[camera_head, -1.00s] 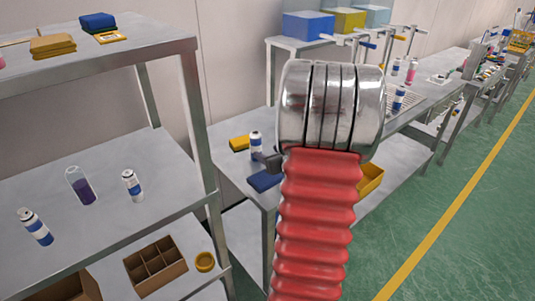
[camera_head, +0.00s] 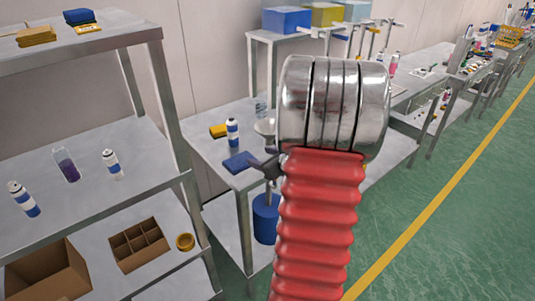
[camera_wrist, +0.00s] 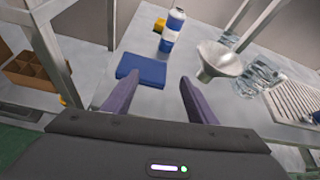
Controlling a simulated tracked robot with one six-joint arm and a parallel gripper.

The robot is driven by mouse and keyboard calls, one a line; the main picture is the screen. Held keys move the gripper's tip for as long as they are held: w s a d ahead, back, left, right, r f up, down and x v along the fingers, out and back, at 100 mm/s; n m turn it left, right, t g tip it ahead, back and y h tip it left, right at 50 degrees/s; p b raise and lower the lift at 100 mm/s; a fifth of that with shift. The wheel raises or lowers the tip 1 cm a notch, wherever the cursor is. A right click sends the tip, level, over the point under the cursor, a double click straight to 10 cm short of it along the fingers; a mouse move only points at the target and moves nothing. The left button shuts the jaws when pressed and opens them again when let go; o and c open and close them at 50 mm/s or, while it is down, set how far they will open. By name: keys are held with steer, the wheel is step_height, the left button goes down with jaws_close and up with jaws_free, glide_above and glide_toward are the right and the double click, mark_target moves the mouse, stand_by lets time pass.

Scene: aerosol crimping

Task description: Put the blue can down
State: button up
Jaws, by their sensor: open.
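The blue can (camera_head: 232,132), a white can with a blue band, stands upright on the grey metal table beyond my gripper. In the wrist view the can (camera_wrist: 172,30) is at the top middle, beyond the fingertips and apart from them. My gripper (camera_wrist: 157,78) is open, with nothing between its two fingers. In the head view my gripper (camera_head: 266,165) shows just left of my red arm, which hides part of it. A folded blue cloth (camera_wrist: 142,69) lies on the table between my gripper and the can.
A metal funnel (camera_wrist: 220,60) stands right of the can, with clear glassware (camera_wrist: 258,78) and a slatted drain tray (camera_wrist: 297,100) farther right. A yellow item (camera_head: 218,131) lies left of the can. A shelf (camera_head: 95,165) at the left holds other bottles and boxes.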

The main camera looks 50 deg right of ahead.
steer(key=s+a+r+n+g+y, duration=0.1)
steer(key=s+a+n+g+y, duration=0.2)
steer(key=a+n, duration=0.9)
steer(key=s+a+r+n+g+y, duration=0.1)
steer(key=a+n+g+y, duration=0.25)
steer(key=a+n, duration=0.85)
steer(key=s+a+r+n+h, duration=0.1)
steer(key=s+a+r+n, duration=0.2)
steer(key=a, duration=0.3)
steer(key=s+a+r+n+h, duration=0.1)
steer(key=s+a+r+n, duration=0.2)
steer(key=a+n, duration=0.3)
steer(key=s+a+r+n+h, duration=0.1)
steer(key=s+a+r+n, duration=0.2)
steer(key=a, duration=0.4)
steer(key=shift+s+a+r+n, duration=0.25)
steer(key=shift+s+r+n, duration=0.15)
steer(key=shift+s+n, duration=0.3)
steer(key=shift+c, duration=0.7)
